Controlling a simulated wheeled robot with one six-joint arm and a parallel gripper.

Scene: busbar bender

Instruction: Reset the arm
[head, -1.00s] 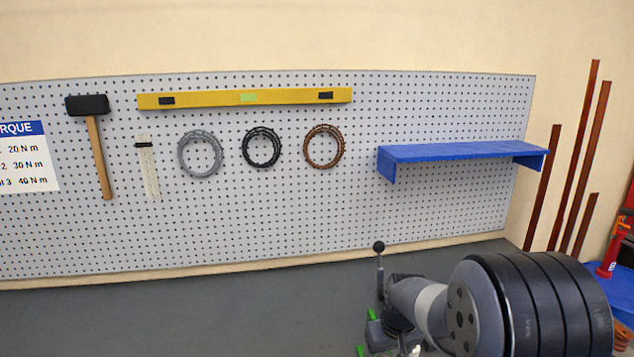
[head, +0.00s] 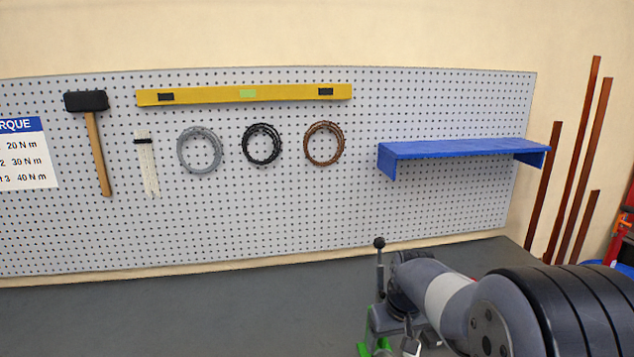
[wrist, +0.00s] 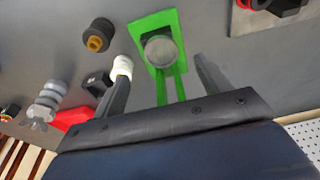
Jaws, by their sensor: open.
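My gripper (wrist: 162,75) is open in the wrist view, with its two fingers spread apart. A round grey part (wrist: 160,51) on a green base (wrist: 148,24) shows between and beyond the fingertips, and I see nothing held. A white-capped piece (wrist: 122,66) shows at the left fingertip; I cannot tell if they touch. In the head view, an upright lever with a black knob (head: 379,243) stands left of my arm. Green parts (head: 366,348) show at its foot. My arm hides much of what is there, and the gripper is hard to make out in that view.
A grey bench top (head: 180,320) is clear on the left. A pegboard (head: 250,220) behind holds a hammer (head: 96,145), a yellow level (head: 210,95), coils and a blue shelf (head: 460,150). Copper bars (head: 575,170) lean at the right. Small fittings (wrist: 97,36) lie left in the wrist view.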

